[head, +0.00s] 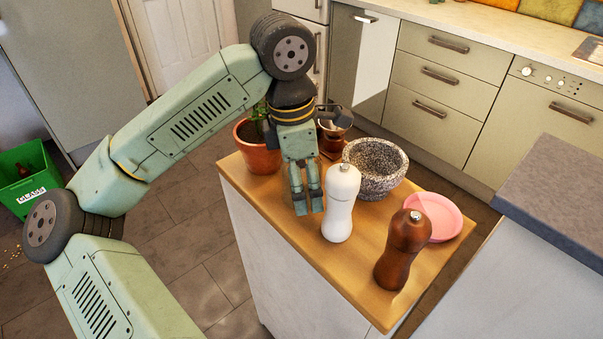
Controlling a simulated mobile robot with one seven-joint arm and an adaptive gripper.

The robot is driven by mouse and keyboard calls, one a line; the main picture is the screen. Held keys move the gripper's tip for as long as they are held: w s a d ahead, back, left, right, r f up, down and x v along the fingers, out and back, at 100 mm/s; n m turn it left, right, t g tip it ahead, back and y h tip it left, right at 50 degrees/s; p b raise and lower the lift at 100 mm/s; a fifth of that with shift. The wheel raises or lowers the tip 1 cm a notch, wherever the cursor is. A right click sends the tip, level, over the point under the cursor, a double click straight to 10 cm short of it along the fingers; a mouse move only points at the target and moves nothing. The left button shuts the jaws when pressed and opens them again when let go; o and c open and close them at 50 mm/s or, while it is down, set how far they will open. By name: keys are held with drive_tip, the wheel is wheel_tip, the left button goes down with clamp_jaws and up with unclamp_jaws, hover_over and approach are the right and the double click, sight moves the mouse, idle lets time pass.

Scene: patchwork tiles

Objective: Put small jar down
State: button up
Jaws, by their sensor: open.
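My gripper (308,203) points down over the wooden counter top (270,195), its fingertips at or close above the surface. It is open, with a narrow gap between the fingers. I cannot make out a small jar clearly. A faint amber patch shows beside the right fingertip, but I cannot tell what it is. A white pepper mill (340,203) stands upright just right of the fingers. The fingers and the mill hide part of the counter there.
A potted plant (257,150) stands behind left of my gripper. A stone mortar (374,169), pink plate (433,216) and brown mill (402,250) stand to the right. A metal-and-wood grinder (333,137) is behind. The counter's front left strip is clear.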

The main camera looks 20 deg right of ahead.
drive_tip(key=shift+c, duration=0.2)
drive_tip(key=c, duration=1.4)
